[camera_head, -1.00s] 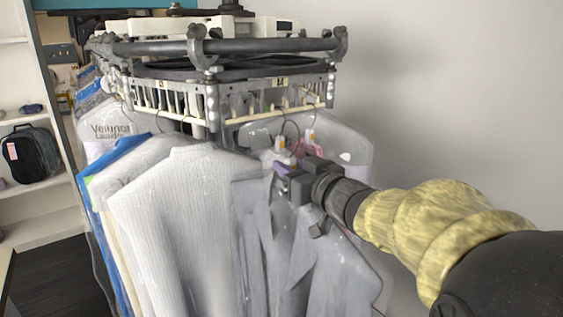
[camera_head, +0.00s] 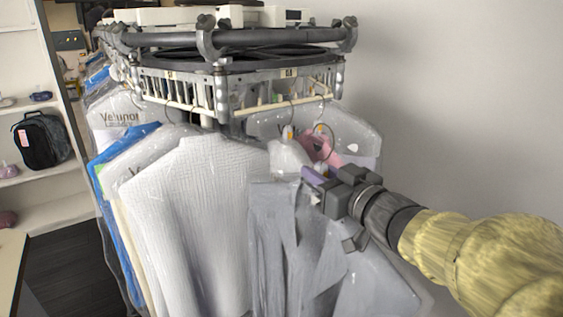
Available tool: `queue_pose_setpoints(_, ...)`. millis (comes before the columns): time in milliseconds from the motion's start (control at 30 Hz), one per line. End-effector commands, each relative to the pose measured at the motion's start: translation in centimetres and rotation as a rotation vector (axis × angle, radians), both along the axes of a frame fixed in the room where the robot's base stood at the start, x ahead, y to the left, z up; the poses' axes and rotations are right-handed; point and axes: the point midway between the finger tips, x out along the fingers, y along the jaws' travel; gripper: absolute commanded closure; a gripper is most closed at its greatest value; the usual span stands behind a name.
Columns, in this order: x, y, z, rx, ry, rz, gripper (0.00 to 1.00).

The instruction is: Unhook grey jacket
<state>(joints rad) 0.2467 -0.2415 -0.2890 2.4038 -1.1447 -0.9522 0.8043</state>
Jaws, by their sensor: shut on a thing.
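The grey jacket (camera_head: 297,245) is the darker grey garment at front right in the head view, in a clear cover. My gripper (camera_head: 322,190) is at the jacket's top right and is shut on it, near a small purple piece. The jaws hide part of the jacket's collar. A hanger hook (camera_head: 325,140) rises just behind the gripper beside a pink tag (camera_head: 318,147). I cannot tell whether that hook belongs to the grey jacket or whether it touches the rail.
The garment rail (camera_head: 225,38) with its slotted rack (camera_head: 215,95) stands above. A white garment (camera_head: 200,220) hangs close at the left, with blue ones beyond. Clear-covered garments hang behind the gripper. A plain wall is at right. Shelves with a black backpack (camera_head: 40,140) stand at left.

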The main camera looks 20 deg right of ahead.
Motion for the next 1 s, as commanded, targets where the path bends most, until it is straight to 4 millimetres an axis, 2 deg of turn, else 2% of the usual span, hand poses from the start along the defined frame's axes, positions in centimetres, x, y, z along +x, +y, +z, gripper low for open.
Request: queue_pose_setpoints(1000, -6.4, -2.3, 0.2, -0.002, -0.005, -0.006, 1.0)
